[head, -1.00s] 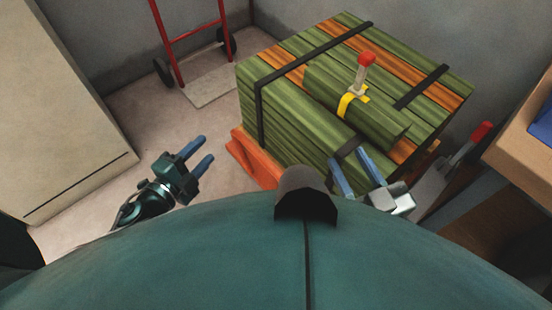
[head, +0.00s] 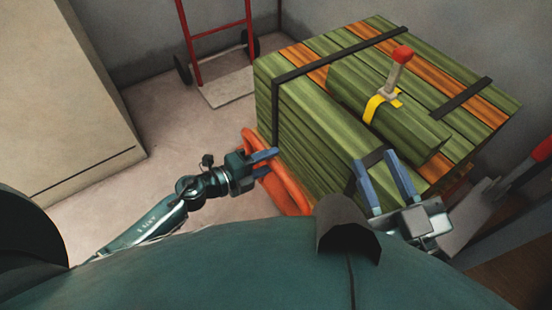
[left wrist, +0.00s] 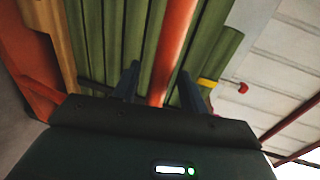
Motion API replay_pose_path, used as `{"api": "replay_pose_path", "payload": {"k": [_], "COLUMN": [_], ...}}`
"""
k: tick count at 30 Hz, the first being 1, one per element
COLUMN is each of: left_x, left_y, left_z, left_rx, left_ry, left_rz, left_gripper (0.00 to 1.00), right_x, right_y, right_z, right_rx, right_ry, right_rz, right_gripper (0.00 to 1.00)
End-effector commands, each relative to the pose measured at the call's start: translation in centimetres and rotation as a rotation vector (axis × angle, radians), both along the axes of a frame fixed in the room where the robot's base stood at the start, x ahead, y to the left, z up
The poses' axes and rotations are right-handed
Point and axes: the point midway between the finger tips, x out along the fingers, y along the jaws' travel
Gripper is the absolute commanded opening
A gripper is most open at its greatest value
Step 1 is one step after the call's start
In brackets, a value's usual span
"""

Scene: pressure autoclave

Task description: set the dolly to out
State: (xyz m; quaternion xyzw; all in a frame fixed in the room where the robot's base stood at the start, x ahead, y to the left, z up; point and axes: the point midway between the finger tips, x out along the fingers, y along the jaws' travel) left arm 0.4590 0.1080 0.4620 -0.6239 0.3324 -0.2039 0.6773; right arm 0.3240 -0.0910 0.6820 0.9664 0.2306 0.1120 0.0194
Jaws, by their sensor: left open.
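The dolly appears to be the orange frame (head: 285,190) low at the near left side of a strapped stack of green and orange boards (head: 325,125). Its orange bar (left wrist: 172,45) also shows in the left wrist view, running between my two fingers. My left gripper (head: 265,162) is open at this orange part; I cannot tell whether it touches. My right gripper (head: 384,180) has its fingers apart in front of the stack's near side and holds nothing visible. The lower part of the dolly is hidden by the stack and my body.
A red hand truck (head: 198,45) stands against the back wall. A pale cabinet (head: 70,100) is at the left. A red-topped lever (head: 398,70) with a yellow band sits on the stack. A red-handled tool (head: 541,150) is at the right. Floor (head: 190,140) is clear left of the stack.

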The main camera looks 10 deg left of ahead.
Motion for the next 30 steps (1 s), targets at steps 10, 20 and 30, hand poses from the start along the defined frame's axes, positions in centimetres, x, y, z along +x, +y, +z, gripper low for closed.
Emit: {"api": "replay_pose_path", "payload": {"k": [10,20,30], "left_x": [2.0,2.0,2.0], "left_y": [-2.0,-2.0,-2.0], "left_z": [-0.6,-0.6,-0.6], "left_rx": [-0.001,-0.001,-0.001], "left_ry": [0.001,0.001,0.001], "left_rz": [0.000,0.000,0.000], "left_gripper": [0.43,0.35,0.07], "right_x": [0.0,0.0,0.0], "right_y": [0.1,0.1,0.2], "right_z": [-0.1,0.0,0.1], "right_rx": [0.020,0.020,0.017], "right_ry": [0.004,0.002,-0.002], "right_rz": [0.007,0.008,0.010], "right_gripper": [0.36,0.36,0.36]}}
